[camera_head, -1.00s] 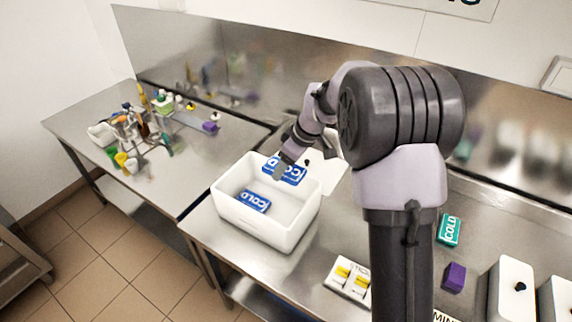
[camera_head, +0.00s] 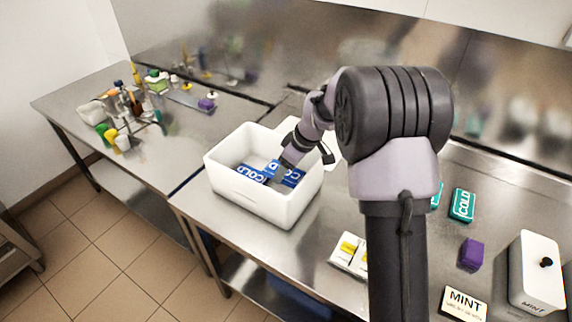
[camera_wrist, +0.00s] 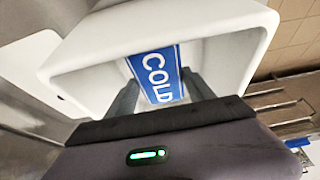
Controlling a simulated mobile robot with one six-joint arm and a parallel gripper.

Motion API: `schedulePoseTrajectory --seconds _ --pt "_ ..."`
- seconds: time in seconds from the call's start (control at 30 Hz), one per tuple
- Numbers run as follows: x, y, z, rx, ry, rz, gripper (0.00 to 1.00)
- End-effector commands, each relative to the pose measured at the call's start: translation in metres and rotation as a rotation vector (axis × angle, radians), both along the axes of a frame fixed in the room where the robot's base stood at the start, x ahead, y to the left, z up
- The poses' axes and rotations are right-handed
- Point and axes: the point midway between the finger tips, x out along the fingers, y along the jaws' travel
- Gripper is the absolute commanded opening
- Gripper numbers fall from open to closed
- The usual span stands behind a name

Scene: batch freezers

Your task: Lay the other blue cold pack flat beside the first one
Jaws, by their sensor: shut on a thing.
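The white open box (camera_head: 262,208) stands on the steel bench. The first blue cold pack (camera_head: 250,173) lies inside it, at the left. My gripper (camera_head: 280,173) reaches down into the box and is shut on the other blue cold pack (camera_head: 293,177), just right of the first. In the wrist view, the held pack (camera_wrist: 158,75) is between my two fingers (camera_wrist: 160,92), its COLD lettering facing the camera. The white box (camera_wrist: 90,72) surrounds it there. I cannot tell whether the held pack touches the floor. The first pack cannot be made out in the wrist view.
Teal cold packs (camera_head: 462,205), a purple block (camera_head: 471,254), a MINT card (camera_head: 465,304) and a white lidded tub (camera_head: 537,270) are on the bench at right. A white-and-yellow item (camera_head: 347,250) sits before my arm. Bottles (camera_head: 120,125) crowd the left table.

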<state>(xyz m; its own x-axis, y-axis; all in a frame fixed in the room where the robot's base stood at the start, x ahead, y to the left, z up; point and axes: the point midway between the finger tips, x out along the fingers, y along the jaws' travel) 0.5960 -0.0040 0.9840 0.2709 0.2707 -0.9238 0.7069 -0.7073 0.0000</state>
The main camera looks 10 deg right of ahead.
Motion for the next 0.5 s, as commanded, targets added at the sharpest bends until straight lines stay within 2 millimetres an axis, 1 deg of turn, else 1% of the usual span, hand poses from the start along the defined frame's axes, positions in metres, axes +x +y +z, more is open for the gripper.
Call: schedulePoseTrajectory --seconds 0.03,0.1,0.3,0.5 --pt "0.0 0.0 -0.011 -0.001 0.001 0.0 0.13" --pt "0.0 0.0 -0.021 -0.001 0.001 0.0 0.13" --pt "0.0 0.0 -0.049 0.0 0.001 -0.001 0.13" --pt "0.0 0.0 -0.071 0.0 0.002 -0.001 0.13"
